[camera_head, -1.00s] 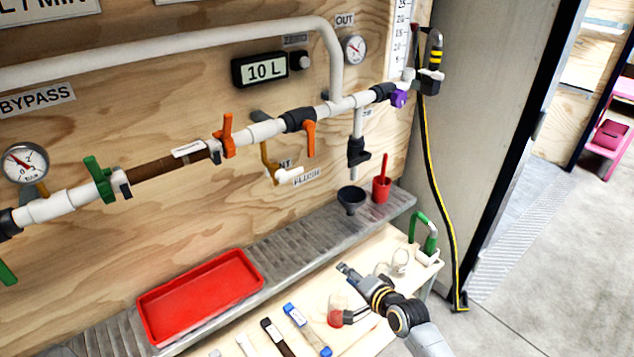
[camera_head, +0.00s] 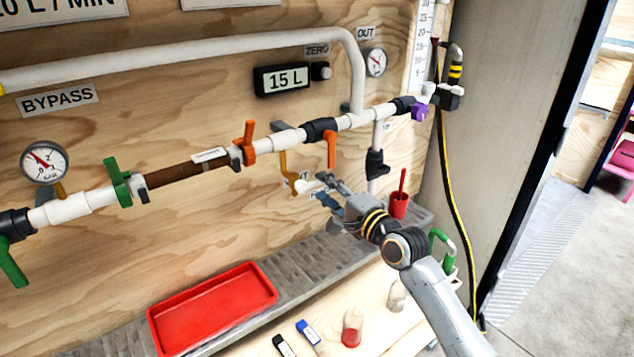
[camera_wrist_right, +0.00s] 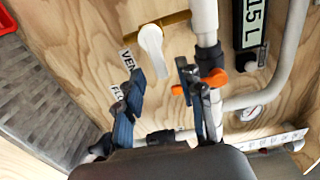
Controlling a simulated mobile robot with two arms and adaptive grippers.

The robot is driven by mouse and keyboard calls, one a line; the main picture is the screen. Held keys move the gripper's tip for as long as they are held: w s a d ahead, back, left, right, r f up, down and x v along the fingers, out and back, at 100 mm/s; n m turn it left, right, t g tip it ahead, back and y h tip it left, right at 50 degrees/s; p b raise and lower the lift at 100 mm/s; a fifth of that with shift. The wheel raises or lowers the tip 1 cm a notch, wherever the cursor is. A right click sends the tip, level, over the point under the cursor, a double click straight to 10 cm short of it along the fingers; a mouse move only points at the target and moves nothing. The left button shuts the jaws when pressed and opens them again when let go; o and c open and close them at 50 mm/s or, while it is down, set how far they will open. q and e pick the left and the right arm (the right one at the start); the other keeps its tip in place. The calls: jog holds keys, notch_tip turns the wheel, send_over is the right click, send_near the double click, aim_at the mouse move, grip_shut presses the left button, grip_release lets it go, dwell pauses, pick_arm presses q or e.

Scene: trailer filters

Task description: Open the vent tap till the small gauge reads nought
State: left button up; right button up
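The vent tap is a brass pipe piece with a white lever (camera_head: 308,186) on the plywood wall, below the orange-handled valve. In the right wrist view its white lever (camera_wrist_right: 151,48) hangs beside the partly hidden "VENT" label, just beyond my fingertips. My right gripper (camera_head: 329,191) is open at the lever; its fingers (camera_wrist_right: 158,85) are apart with nothing visibly between them. I cannot tell if they touch the lever. A round gauge (camera_head: 376,62) sits under "OUT", and a larger-looking one (camera_head: 44,162) at the left; their readings are hard to make out. My left gripper is not in view.
The white pipe carries orange (camera_head: 249,143) and green (camera_head: 118,181) handles. A display (camera_head: 287,79) reads 15 L. A red tray (camera_head: 212,308) and a red cup (camera_head: 399,206) stand on the grey ledge below. A black-yellow hose (camera_head: 452,210) hangs at the right.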

aim_at(318, 183)
jog(key=shift+x, duration=1.95)
grip_shut()
